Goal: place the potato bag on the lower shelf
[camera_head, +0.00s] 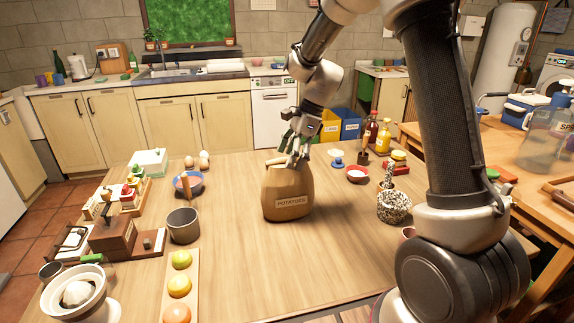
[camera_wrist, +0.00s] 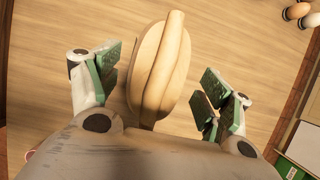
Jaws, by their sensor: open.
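The potato bag (camera_head: 286,192), a brown sack with a "POTATOES" label, stands upright on the wooden table (camera_head: 240,262). Its folded top edge shows as a pale ridge on the bag (camera_wrist: 160,72) in the wrist view. My gripper (camera_head: 288,153) is above the bag's top, pointing down. In the wrist view my gripper (camera_wrist: 160,88) is open, with a green-padded finger on each side of the bag and gaps between pads and bag. I cannot tell how far above the bag the fingertips are. No lower shelf can be made out in these views.
Left of the bag are a grey pot (camera_head: 183,226), a bowl (camera_head: 188,186) and a board with fruit (camera_head: 179,287). To the right are a speckled pot (camera_head: 394,207), a small red bowl (camera_head: 356,175) and bottles (camera_head: 383,137). The table in front of the bag is clear.

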